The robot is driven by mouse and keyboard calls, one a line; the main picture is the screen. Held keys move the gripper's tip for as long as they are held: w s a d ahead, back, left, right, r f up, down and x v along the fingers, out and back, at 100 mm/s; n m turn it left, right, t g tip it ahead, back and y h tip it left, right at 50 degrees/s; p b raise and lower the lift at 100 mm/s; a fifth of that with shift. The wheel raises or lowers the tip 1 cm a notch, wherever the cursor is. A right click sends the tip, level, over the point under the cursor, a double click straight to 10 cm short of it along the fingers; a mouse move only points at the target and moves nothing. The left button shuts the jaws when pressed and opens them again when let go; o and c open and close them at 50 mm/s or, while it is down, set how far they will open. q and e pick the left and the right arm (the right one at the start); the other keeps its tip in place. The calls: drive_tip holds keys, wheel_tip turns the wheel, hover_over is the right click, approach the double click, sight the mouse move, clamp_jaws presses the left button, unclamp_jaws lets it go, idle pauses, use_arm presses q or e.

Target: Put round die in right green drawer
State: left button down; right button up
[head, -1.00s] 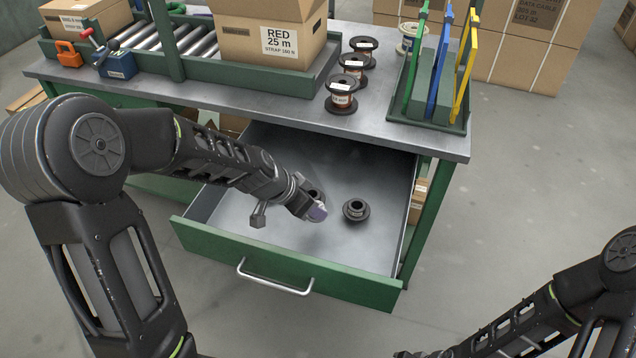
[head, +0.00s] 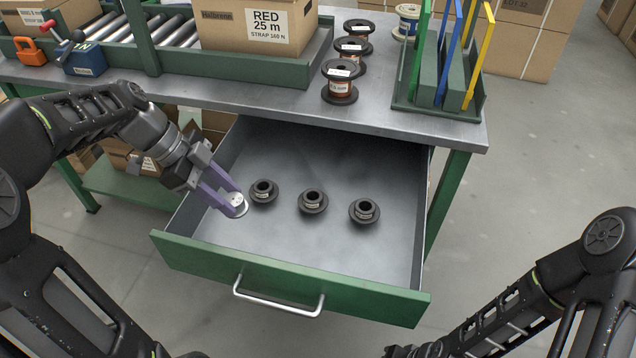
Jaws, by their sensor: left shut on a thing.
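My left gripper (head: 230,197) has purple fingers and is shut on a small pale round piece with dark spots, which looks like the round die (head: 237,203). It is held over the left side of the open green drawer (head: 290,279), near the front left corner. Whether the piece touches the drawer wall or floor cannot be told. Inside the drawer stand three dark flanged rings: a left one (head: 263,193), a middle one (head: 313,202) and a right one (head: 364,212). My right arm shows at the lower right, but its gripper fingers are out of the picture.
The workbench top (head: 270,95) above the drawer carries several wire spools (head: 341,90), a carton marked RED 25 m (head: 262,28) and a green rack (head: 440,98) with coloured frames. The drawer floor is bare behind the rings. A shelf with cartons lies left of the drawer.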

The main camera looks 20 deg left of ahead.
use_arm(q)
drive_tip(key=shift+f+b, duration=0.4)
drive_tip(key=shift+f, duration=2.75)
drive_tip(key=shift+f+b, duration=0.3)
drive_tip(key=shift+f, duration=1.55)
drive_tip(key=shift+f, duration=0.1)
drive_tip(key=c, duration=0.9)
unclamp_jaws()
drive_tip(key=shift+c, duration=0.2)
